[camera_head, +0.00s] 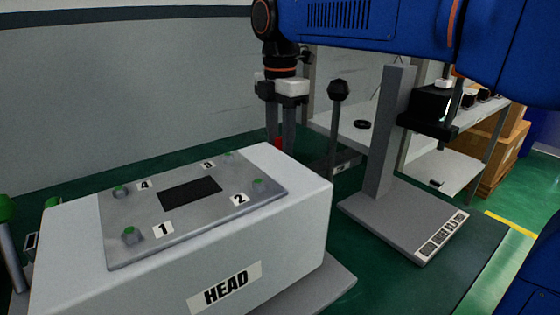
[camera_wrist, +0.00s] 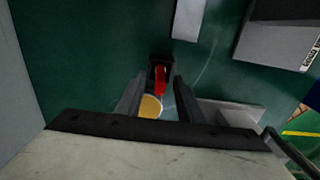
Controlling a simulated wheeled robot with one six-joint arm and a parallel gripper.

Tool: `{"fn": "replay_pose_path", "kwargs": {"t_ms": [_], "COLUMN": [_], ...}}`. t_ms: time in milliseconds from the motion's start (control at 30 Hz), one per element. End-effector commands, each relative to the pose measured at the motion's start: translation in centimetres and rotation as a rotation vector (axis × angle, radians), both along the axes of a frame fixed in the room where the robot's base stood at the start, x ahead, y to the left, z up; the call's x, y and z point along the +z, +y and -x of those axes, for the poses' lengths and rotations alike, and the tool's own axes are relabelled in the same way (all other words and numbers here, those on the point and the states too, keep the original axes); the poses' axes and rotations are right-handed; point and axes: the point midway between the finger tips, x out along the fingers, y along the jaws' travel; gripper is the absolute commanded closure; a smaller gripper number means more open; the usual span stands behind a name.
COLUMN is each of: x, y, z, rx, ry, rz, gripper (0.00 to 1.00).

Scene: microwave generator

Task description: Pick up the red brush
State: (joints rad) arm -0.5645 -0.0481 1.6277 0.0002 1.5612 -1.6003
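The red brush (camera_wrist: 160,80) shows in the wrist view as a narrow red piece beside a dark block (camera_wrist: 160,62). A little red shows between the fingers there.
The white HEAD box (camera_head: 290,235) with a numbered metal plate (camera_head: 190,205) fills the front left. A grey stand (camera_head: 400,215) with an upright column is to the right. A dark-knobbed lever (camera_head: 337,90) rises close to my gripper. The green surface (camera_head: 440,270) is clear at front right.

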Motion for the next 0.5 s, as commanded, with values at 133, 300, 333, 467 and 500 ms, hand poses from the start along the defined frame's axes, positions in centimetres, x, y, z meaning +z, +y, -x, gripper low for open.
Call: {"fn": "replay_pose_path", "kwargs": {"t_ms": [133, 300, 333, 467, 500], "x": [0.01, 0.03, 0.03, 0.04, 0.08], "y": [0.00, 0.00, 0.00, 0.01, 0.01], "z": [0.00, 0.00, 0.00, -0.01, -0.01], "rx": [0.000, 0.000, 0.000, 0.000, 0.000], "ry": [0.000, 0.000, 0.000, 0.000, 0.000], "rz": [0.000, 0.000, 0.000, 0.000, 0.000], "gripper": [0.85, 1.00, 1.00, 1.00, 1.00]}}
